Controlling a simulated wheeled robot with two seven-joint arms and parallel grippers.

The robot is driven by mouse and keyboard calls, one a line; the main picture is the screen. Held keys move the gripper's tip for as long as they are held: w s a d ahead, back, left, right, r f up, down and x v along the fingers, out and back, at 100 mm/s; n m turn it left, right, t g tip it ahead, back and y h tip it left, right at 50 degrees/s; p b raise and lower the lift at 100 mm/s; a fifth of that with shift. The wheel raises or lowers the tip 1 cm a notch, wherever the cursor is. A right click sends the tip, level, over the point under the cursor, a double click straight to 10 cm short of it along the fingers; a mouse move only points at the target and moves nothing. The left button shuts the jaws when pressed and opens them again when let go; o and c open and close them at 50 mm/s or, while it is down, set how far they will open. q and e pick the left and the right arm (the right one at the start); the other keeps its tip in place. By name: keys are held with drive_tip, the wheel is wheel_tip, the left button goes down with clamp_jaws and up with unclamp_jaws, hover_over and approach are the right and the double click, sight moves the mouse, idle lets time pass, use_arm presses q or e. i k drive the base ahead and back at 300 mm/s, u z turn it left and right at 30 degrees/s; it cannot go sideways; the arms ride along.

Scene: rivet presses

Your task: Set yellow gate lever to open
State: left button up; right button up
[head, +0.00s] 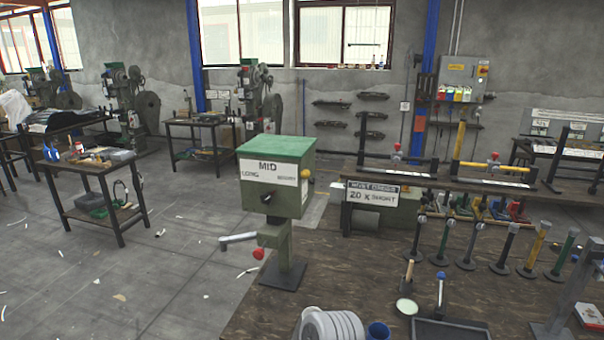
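A yellow bar gate (496,167) stands on the dark bench at the back right, between a yellow post on its left and a black post on its right. A small red-knobbed lever (494,157) sits at the middle of its bar. At this size I cannot tell the lever's setting. A similar black bar gate (398,158), also with a red knob, stands to its left. Neither of my grippers shows.
A sign reading 20 x SHORT (371,196) stands before the gates. A tool cart (95,185) stands left; the floor between is mostly clear.

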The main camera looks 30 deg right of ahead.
sight(305, 174)
drive_tip(key=z, duration=1.2)
